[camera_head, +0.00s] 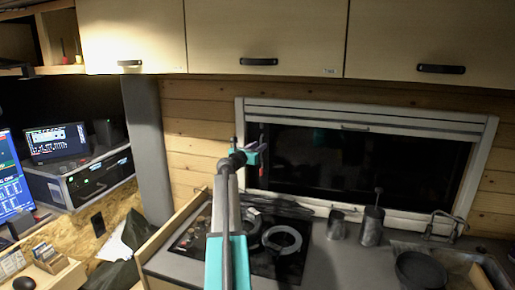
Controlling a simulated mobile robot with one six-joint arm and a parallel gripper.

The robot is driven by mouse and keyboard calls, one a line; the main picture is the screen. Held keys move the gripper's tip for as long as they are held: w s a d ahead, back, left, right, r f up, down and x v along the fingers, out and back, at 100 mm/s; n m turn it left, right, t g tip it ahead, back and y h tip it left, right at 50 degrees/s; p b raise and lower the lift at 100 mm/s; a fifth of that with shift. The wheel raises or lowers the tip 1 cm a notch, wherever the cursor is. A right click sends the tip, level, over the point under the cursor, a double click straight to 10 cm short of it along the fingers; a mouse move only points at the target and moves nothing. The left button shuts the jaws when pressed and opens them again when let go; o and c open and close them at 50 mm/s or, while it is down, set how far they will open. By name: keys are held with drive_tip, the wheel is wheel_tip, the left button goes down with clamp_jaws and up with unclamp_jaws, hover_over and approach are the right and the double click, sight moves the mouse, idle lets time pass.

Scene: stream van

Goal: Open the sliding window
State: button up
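The window (365,165) is set in the wood wall in a white frame (480,165). Its pane is dark, with a slatted white strip (345,112) along the top and a small pale handle (354,127) at the top middle. I cannot tell from the dark pane whether it stands open or closed. My gripper (262,160), with teal parts, is in front of the window's left end, left of the handle and a little lower. Its fingers are small and seen from behind, so their opening and any contact with the frame are unclear.
Wooden cupboards with dark handles (259,61) hang above. Below the window are a dark hob (195,238), metal cups (371,227), a black pan (421,270) and a tap (443,224) by the sink. Screens (56,142) and a rack unit (85,178) stand at left.

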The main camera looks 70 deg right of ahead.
clamp_jaws()
idle(1.3)
drive_tip(key=shift+a, duration=0.1)
